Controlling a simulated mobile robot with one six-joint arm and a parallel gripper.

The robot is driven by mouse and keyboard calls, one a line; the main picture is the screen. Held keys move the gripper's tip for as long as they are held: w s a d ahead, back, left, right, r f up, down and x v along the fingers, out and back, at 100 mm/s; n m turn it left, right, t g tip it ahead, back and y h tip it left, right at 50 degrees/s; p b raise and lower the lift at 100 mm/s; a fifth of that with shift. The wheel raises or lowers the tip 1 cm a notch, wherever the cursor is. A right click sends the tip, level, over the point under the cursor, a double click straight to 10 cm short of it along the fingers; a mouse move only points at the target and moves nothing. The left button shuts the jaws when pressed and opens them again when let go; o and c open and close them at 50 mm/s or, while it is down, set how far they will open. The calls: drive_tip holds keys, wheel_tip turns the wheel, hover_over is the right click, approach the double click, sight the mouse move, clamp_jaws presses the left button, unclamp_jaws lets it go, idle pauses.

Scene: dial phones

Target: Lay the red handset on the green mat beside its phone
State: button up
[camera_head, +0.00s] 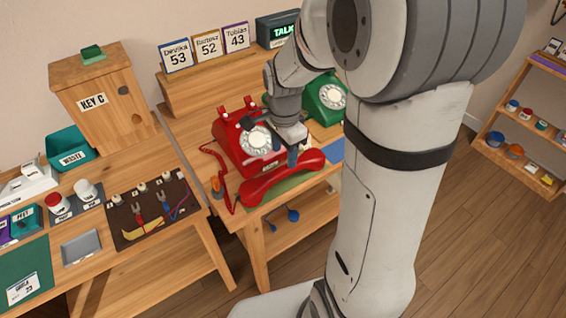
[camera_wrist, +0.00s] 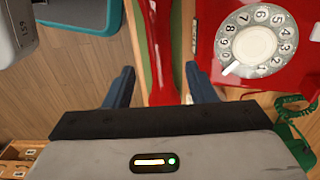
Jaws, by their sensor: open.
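The red handset (camera_head: 283,180) lies along the front of the table, over the green mat (camera_head: 291,187), in front of the red phone (camera_head: 232,150). The red phone's cradle is empty and its white dial (camera_wrist: 255,45) shows in the wrist view. My gripper (camera_head: 285,150) is above the handset, with its blue fingers apart. In the wrist view the handset (camera_wrist: 162,60) runs between the open fingers (camera_wrist: 160,86), with a strip of green mat (camera_wrist: 141,40) to its left.
A green phone (camera_head: 325,98) stands to the right, partly behind my arm. A red coiled cord (camera_head: 220,172) hangs at the left of the red phone. A tool bench (camera_head: 150,210) is left.

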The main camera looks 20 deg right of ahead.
sight(284, 169)
drive_tip(key=s+r+n+t, duration=0.2)
drive_tip(key=s+r+n, duration=0.6)
drive_tip(key=s+n, duration=0.5)
drive_tip(key=shift+s+a+r+n, duration=0.2)
drive_tip(key=shift+s+n, duration=0.2)
drive_tip(key=shift+n, duration=0.3)
wheel_tip(284, 169, up, 4)
drive_tip(key=p, duration=0.4)
drive_tip(key=shift+t, duration=0.3)
